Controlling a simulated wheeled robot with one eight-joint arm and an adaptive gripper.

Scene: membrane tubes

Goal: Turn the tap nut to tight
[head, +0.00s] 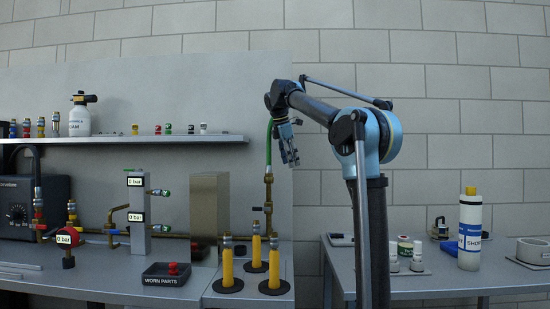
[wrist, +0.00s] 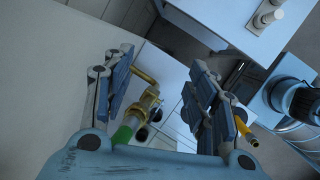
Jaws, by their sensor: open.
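The tap (head: 268,205) is a brass fitting on an upright pipe at the right end of the left bench, with a green hose (head: 268,148) rising from its top. The brass nut (head: 268,178) sits where the hose meets the tap. In the wrist view the brass nut (wrist: 146,103) and green hose (wrist: 124,133) show between my fingers. My gripper (head: 290,158) is open and empty, pointing down, just right of the hose and above the nut. It also shows in the wrist view (wrist: 160,62). I cannot tell its exact depth from the nut.
Several yellow cylinders (head: 274,266) stand on black discs below the tap. A tan block (head: 209,205) stands to the left, and a black worn-parts tray (head: 172,276) lies in front. The right bench (head: 430,283) holds a white bottle (head: 470,232) and small jars.

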